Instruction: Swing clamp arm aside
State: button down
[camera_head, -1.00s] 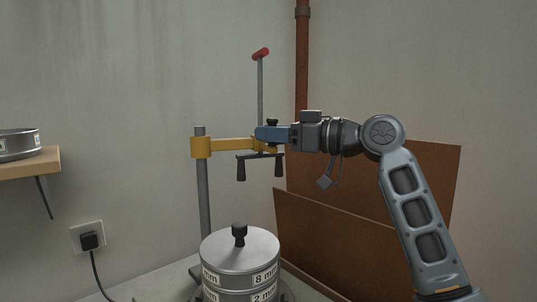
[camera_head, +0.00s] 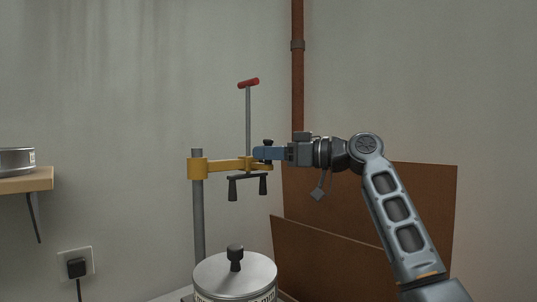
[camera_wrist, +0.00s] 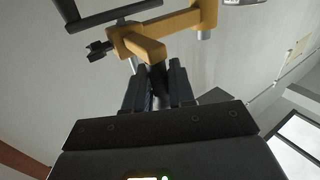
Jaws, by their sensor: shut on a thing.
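The clamp has a yellow arm (camera_head: 225,165) reaching right from a collar on a grey upright post (camera_head: 199,220). A thin rod with a red T-handle (camera_head: 248,84) stands on the arm, and a dark crossbar with two feet (camera_head: 247,178) hangs below it. My gripper (camera_head: 258,153) comes in from the right and is shut at the arm's free end. In the wrist view its fingers close around a dark piece below the yellow arm (camera_wrist: 142,46). The exact grip is partly hidden. The sieve stack (camera_head: 235,272) stands below, apart from the feet.
A wooden shelf (camera_head: 25,180) with a metal sieve (camera_head: 15,160) is at the left. A socket with a plug (camera_head: 76,267) is on the wall below it. Brown boards (camera_head: 415,215) lean behind my arm, and a rust-red pipe (camera_head: 297,70) runs up the corner.

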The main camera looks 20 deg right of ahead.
jog(key=shift+w+a, duration=0.1)
jog(key=c, duration=1.1)
grip_release()
jog(key=b+v, duration=0.1)
jog(key=v, duration=0.6)
jog(key=shift+s+d, duration=0.25)
jog(key=shift+d, duration=0.05)
